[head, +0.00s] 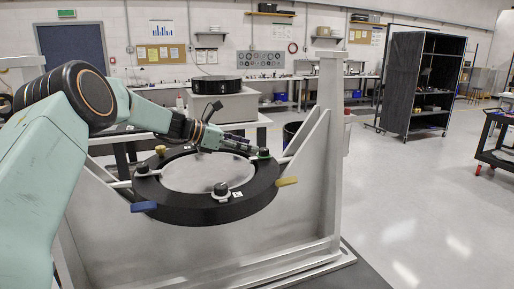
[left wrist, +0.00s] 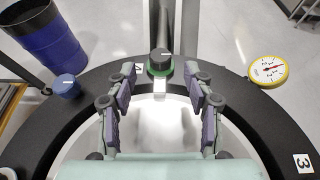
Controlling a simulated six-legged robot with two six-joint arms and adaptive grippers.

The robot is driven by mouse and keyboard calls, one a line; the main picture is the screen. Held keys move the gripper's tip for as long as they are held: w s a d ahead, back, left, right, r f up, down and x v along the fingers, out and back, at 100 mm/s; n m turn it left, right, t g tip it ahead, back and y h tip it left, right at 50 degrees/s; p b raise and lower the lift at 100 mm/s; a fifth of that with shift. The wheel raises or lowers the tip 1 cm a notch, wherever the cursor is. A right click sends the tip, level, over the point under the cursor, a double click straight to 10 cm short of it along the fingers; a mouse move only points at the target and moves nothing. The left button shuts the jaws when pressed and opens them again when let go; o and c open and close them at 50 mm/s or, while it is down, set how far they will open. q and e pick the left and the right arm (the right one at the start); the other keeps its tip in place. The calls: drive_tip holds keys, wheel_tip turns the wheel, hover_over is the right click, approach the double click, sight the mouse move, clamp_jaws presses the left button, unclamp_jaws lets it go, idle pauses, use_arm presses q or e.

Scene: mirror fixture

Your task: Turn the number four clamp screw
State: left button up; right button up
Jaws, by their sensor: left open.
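A black ring (head: 190,213) lies on the light grey mirror fixture, with clamp screws around it. In the left wrist view, a clamp screw with a black knob and green base (left wrist: 160,57) is straight ahead. It also shows at the ring's right side in the head view (head: 264,153). I cannot read a number beside it. My left gripper (left wrist: 160,76) is open; its fingertips are on either side of the line to this knob, with no clear contact. In the head view the gripper (head: 250,146) reaches over the ring. My right gripper is not in view.
A label "3" (left wrist: 303,163) is on the ring. A yellow-rimmed dial gauge (left wrist: 268,70) and a blue knob (left wrist: 66,86) flank the screw. A dark blue bin (left wrist: 45,38) stands beyond. The fixture's upright post (head: 330,110) rises near the gripper.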

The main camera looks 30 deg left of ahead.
sight(262, 149)
use_arm(q)
drive_tip(key=x, duration=0.5)
drive_tip(key=shift+w+d, duration=0.15)
drive_tip(key=shift+s+a+r, duration=0.15)
drive_tip(key=shift+s+a, duration=0.1)
drive_tip(key=shift+s, duration=0.2)
drive_tip(key=shift+w+d+f, duration=0.2)
drive_tip(key=shift+w+d, duration=0.05)
drive_tip(key=shift+w, duration=0.2)
drive_tip(key=c, duration=0.5)
drive_tip(key=shift+a, duration=0.1)
clamp_jaws()
